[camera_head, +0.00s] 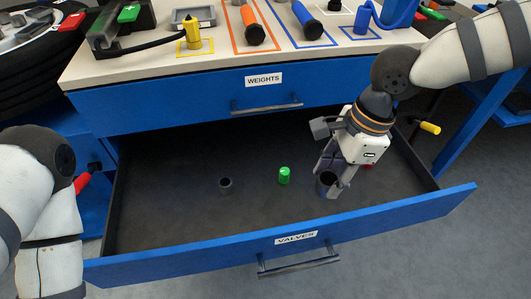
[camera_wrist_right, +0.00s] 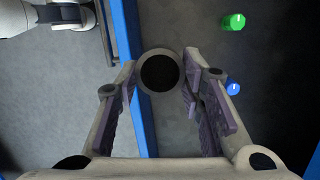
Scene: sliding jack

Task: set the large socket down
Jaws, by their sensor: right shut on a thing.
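The large socket (camera_head: 327,179) is a dark, round, hollow cylinder. My right gripper (camera_head: 331,184) is shut on it, inside the outline of the open drawer near its front right. In the right wrist view the socket (camera_wrist_right: 160,71) shows end-on between the fingertips of my right gripper (camera_wrist_right: 159,75). Whether its underside touches the drawer floor cannot be told. A smaller dark socket (camera_head: 225,184) stands on the drawer floor to the left. My left arm shows at the left edge, but its gripper is out of view.
The open drawer (camera_head: 200,258) is labelled VALVES. A green cap (camera_head: 284,175) stands on its floor between the sockets. A blue cap (camera_wrist_right: 233,88) shows in the right wrist view. A red item (camera_head: 368,166) is partly hidden behind my gripper. The drawer's left floor is mostly clear.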

